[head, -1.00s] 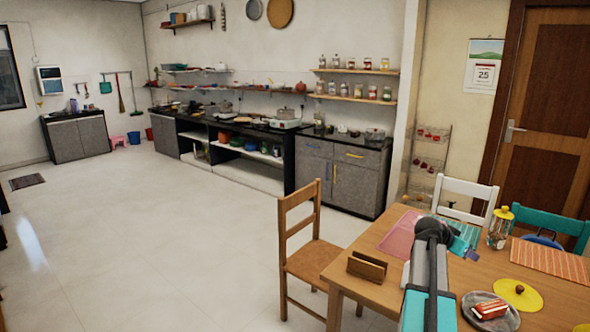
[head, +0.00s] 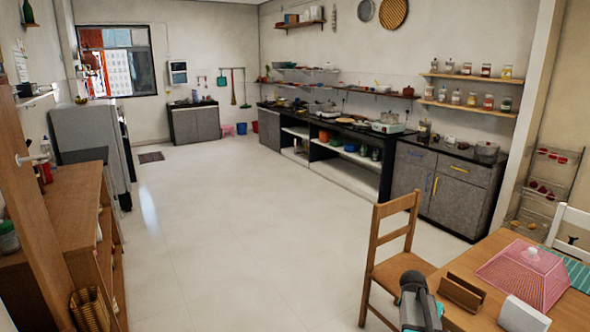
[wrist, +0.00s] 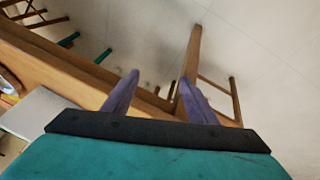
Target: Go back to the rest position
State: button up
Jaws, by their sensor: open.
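My gripper (wrist: 160,95) shows in the wrist view with two purple fingers spread apart and nothing between them. It points down past the edge of the wooden table (wrist: 75,78), with floor and chair legs below. In the head view only part of my arm shows at the bottom, in front of the table (head: 505,245); the fingers are not visible there. No clay waterpot can be made out in these frames.
A wooden chair (head: 395,240) stands at the table's left side. On the table are a pink mesh cover (head: 525,270) and a brown wooden holder (head: 462,292). A wooden shelf unit (head: 75,215) stands at the left. The floor (head: 235,230) between is wide and clear.

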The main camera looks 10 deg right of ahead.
jog(key=s+a+f+n+g+y+b, duration=0.1)
jog(key=s+a+f+n+y+b, duration=0.15)
jog(key=s+a+f, duration=0.65)
jog(key=s+a+f+n+g+y+b, duration=0.1)
jog(key=s+a+f+n, duration=0.2)
jog(key=a+f, duration=1.15)
jog(key=s+a+f+n+g+b, duration=0.1)
jog(key=s+a+f, duration=0.3)
jog(key=s, duration=0.3)
jog(key=s+a+f+n+g+y+b, duration=0.1)
jog(key=s+a+f+n, duration=0.1)
jog(key=s+a+f, duration=0.2)
jog(key=s+a+f+n+g+b, duration=0.1)
jog(key=s+a+f, duration=0.4)
jog(key=s, duration=0.5)
jog(key=shift+a+n+g+b, duration=0.35)
jog(key=shift+a+g+b, duration=0.2)
jog(key=shift+a, duration=0.35)
jog(key=shift+y, duration=0.25)
